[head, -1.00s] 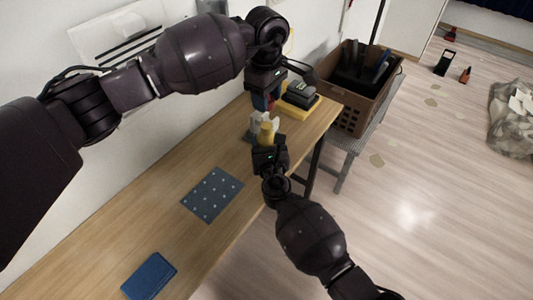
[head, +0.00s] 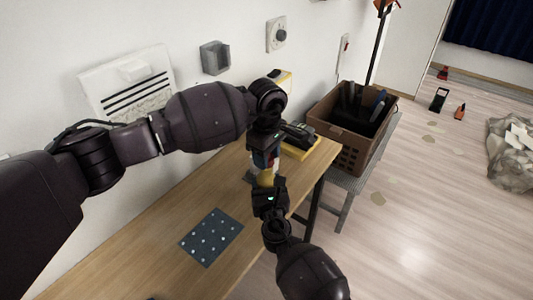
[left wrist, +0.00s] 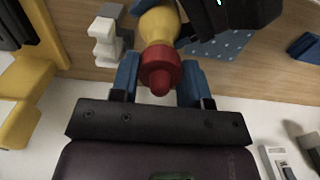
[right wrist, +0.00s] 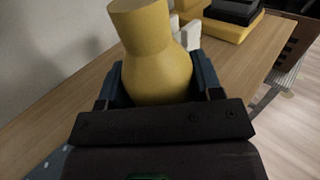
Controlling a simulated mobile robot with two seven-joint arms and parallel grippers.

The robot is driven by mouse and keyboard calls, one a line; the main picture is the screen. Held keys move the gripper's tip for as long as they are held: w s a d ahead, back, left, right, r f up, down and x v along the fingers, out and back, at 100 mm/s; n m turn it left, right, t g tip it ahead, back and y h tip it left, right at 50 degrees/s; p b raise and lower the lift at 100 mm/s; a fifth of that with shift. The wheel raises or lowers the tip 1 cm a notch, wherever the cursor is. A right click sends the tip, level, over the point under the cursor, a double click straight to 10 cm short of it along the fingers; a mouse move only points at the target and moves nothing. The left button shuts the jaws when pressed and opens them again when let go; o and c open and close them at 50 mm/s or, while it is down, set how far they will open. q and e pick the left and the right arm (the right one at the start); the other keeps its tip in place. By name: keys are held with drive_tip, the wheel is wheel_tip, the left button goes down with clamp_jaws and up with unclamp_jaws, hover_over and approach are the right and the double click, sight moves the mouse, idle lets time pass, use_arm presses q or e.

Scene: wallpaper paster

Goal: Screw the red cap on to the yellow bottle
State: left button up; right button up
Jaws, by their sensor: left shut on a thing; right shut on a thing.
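The yellow bottle (head: 266,178) is upright above the table's far part. My right gripper (head: 269,186) is shut around its body, which fills much of the right wrist view (right wrist: 155,75). My left gripper (head: 264,157) is directly above the bottle, pointing down. It is shut on the red cap (left wrist: 160,68), with one blue finger on each side. In the left wrist view the cap lines up with the bottle's neck (left wrist: 157,25) and overlaps it. I cannot tell whether the cap is seated. The cap does not show in the right wrist view.
The wooden table (head: 150,250) holds a dark dotted mat (head: 211,238) and a yellow-and-black case (head: 303,140) at its far end. A small white object (left wrist: 105,40) stands near the bottle. A brown crate (head: 350,150) stands beyond the table end. The wall is close on the left.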

use_arm(q)
drive_tip(key=shift+f, duration=0.15)
drive_tip(key=shift+f, duration=0.8)
drive_tip(key=shift+f, duration=0.55)
idle(0.4)
use_arm(e)
clamp_jaws()
use_arm(q)
drive_tip(key=m, duration=0.9)
drive_tip(key=shift+m, duration=0.4)
drive_tip(key=m, duration=0.5)
drive_tip(key=shift+m, duration=0.4)
drive_tip(key=m, duration=0.4)
drive_tip(key=shift+m, duration=0.3)
